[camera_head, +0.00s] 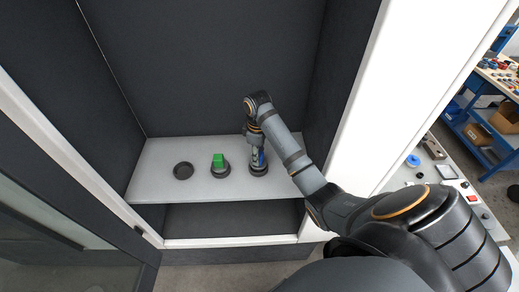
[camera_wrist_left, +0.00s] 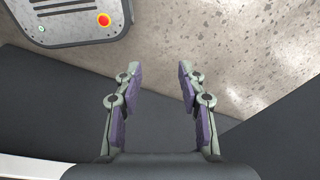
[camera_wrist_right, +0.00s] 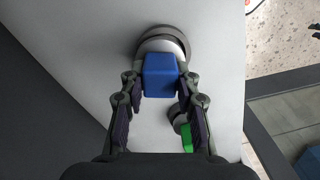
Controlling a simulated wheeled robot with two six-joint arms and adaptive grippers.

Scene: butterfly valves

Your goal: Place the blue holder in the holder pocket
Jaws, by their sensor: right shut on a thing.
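In the right wrist view the blue holder (camera_wrist_right: 160,75) has a square blue top between the fingertips of my right gripper (camera_wrist_right: 159,88). A pale round base shows behind it, within a dark round ring (camera_wrist_right: 186,44). I cannot tell whether the base is fully seated. In the head view my right gripper (camera_head: 256,147) points down at the right end of the shelf, shut on the blue holder (camera_head: 262,159) and partly hiding it. My left gripper (camera_wrist_left: 154,72) is open and empty in its wrist view; the head view does not show it.
On the grey shelf (camera_head: 160,151), a green-topped holder (camera_head: 218,160) stands left of the blue one, and a dark empty ring (camera_head: 183,170) lies farther left. Dark cabinet walls enclose the shelf. A counter (camera_head: 430,166) stands outside at right.

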